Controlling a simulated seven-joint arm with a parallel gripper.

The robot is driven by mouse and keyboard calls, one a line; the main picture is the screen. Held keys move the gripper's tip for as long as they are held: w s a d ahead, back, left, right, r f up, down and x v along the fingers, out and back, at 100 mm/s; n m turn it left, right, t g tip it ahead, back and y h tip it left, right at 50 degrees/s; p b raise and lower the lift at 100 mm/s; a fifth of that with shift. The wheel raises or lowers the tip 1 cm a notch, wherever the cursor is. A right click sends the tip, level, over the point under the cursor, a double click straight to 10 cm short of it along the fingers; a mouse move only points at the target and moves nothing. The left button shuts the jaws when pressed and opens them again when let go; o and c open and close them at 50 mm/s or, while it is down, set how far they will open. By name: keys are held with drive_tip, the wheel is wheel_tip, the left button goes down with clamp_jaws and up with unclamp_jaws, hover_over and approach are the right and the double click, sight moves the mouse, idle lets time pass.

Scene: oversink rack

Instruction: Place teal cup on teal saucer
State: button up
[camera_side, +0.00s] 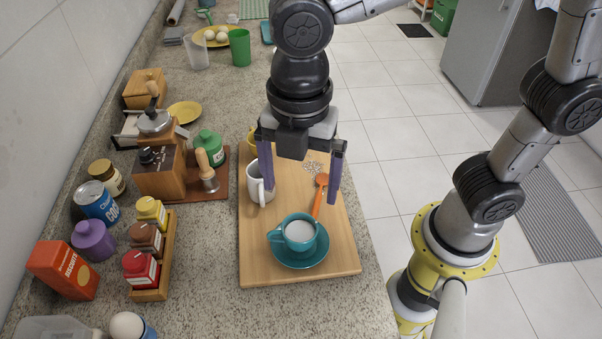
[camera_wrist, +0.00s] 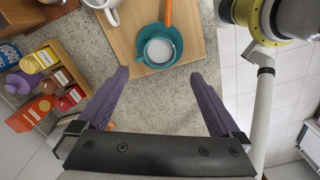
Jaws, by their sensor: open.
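The teal cup (camera_side: 299,232) sits upright on the teal saucer (camera_side: 300,260) near the front of the wooden board, with pale contents showing inside. The wrist view also shows the teal cup (camera_wrist: 158,50) on the teal saucer (camera_wrist: 178,42). My gripper (camera_side: 297,194) is open and empty, above the board and apart from the cup. In the wrist view its two purple fingers (camera_wrist: 160,85) are spread wide with nothing between them.
A white mug (camera_side: 257,187) and an orange spoon (camera_side: 318,200) are on the wooden board (camera_side: 340,262) behind the cup. A yellow cup is partly hidden by my gripper. A condiment rack (camera_side: 151,293) stands left. Bare counter lies in front of the board.

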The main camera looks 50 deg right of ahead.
drive_tip(key=s+d+r+m+t, duration=0.1)
drive_tip(key=s+d+m+t, duration=0.1)
drive_tip(key=d+m, duration=0.8)
drive_tip(key=s+d+m+t, duration=0.3)
drive_tip(key=s+d+m, duration=0.1)
drive_tip(key=d+m, duration=0.7)
drive_tip(key=shift+r+m+t, duration=0.3)
drive_tip(key=shift+r+m, duration=0.05)
drive_tip(key=shift+m, duration=0.25)
